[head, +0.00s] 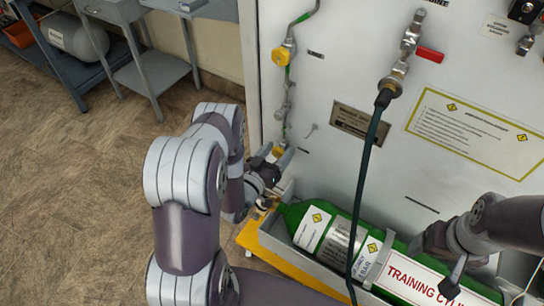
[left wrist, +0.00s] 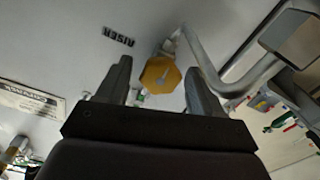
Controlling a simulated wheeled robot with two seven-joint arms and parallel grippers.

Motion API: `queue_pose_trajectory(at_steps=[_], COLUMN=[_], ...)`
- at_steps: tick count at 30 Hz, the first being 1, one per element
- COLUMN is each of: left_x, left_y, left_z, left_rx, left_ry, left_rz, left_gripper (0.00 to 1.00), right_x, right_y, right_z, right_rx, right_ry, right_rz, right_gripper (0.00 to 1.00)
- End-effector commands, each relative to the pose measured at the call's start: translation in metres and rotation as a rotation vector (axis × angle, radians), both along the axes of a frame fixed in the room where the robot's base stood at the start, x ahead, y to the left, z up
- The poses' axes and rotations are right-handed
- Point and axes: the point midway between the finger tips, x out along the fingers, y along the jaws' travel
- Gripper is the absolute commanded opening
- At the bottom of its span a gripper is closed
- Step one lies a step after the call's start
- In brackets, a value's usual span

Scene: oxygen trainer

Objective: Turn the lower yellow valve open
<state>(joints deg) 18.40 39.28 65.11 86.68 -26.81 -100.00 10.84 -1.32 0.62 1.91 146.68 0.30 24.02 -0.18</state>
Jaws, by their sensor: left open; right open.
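The lower yellow valve (head: 278,151) is on the thin pipe at the left edge of the white panel, partly hidden by my left gripper. In the left wrist view its yellow faceted knob (left wrist: 160,73) shows between the two fingertips. My left gripper (left wrist: 158,80) is open, with a finger on each side of the knob and visible gaps. It also shows at the panel in the head view (head: 274,163). The upper yellow valve (head: 282,55) is higher on the same pipe. My right gripper (head: 440,255) is open above the green cylinder, with nothing seen in it.
A green training cylinder (head: 293,213) lies in a grey tray with a yellow edge (head: 257,240) below the panel. A dark hose (head: 363,180) hangs from a fitting with a red lever (head: 430,54). A grey side table (head: 150,75) stands at the upper left; floor is clear.

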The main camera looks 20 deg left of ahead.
Motion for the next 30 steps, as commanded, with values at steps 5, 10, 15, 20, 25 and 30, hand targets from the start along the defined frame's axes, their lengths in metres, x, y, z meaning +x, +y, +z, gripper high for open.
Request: queue_pose_trajectory(at_steps=[5, 10, 15, 20, 25, 30], left_x=[-0.026, -0.069, -0.107, -0.122, -0.124, -0.123], left_y=[0.004, 0.012, 0.017, 0.018, 0.017, 0.017], left_z=[0.000, 0.000, 0.000, 0.000, 0.000, 0.000], left_rx=[-0.002, -0.003, -0.003, -0.001, -0.001, 0.000], left_ry=[0.003, 0.003, 0.001, -0.001, -0.002, -0.002], left_rz=[0.005, 0.008, 0.008, 0.003, 0.001, 0.002], left_gripper=[0.67, 0.67, 0.67, 0.67, 0.67, 0.67], right_x=[0.000, 0.000, 0.000, 0.000, 0.000, 0.000], right_y=[0.000, 0.000, 0.000, 0.000, 0.000, 0.000], right_z=[0.003, 0.004, 0.005, 0.005, 0.005, 0.005], right_rx=[0.000, 0.000, 0.000, 0.000, 0.000, 0.000], right_ry=[0.000, 0.000, 0.000, 0.000, 0.000, 0.000], right_rz=[0.000, 0.000, 0.000, 0.000, 0.000, 0.000], right_gripper=[0.79, 0.79, 0.79, 0.79, 0.79, 0.79])
